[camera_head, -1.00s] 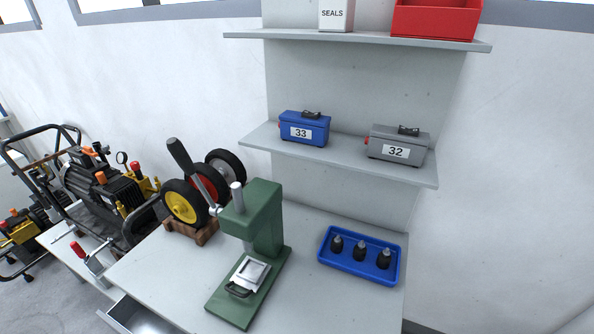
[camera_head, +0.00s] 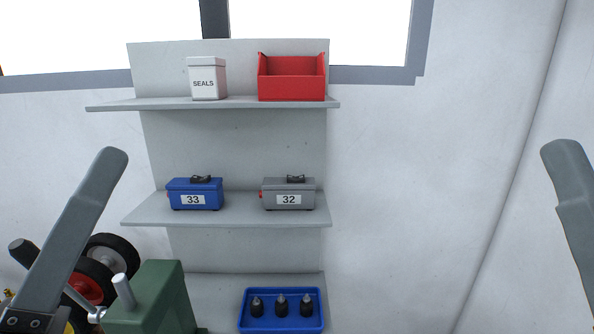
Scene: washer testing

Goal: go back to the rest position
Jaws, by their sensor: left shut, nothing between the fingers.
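A grey link of my left arm rises at the left of the head view, in front of the wheels and next to the green press. My left gripper (camera_head: 33,320) shows at most in part, at the dark lower end of that link by the bottom edge. It is shut and empty; its fingertips are hard to make out. A grey link of my right arm stands at the right edge, in front of bare wall. My right gripper is out of the picture.
Wall shelves hold a white SEALS box (camera_head: 207,80), a red bin (camera_head: 291,88), a blue case 33 (camera_head: 195,194) and a grey case 32 (camera_head: 288,194). Below are a green press (camera_head: 155,300), wheels (camera_head: 110,258) and a blue tray (camera_head: 282,326) with three dark parts.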

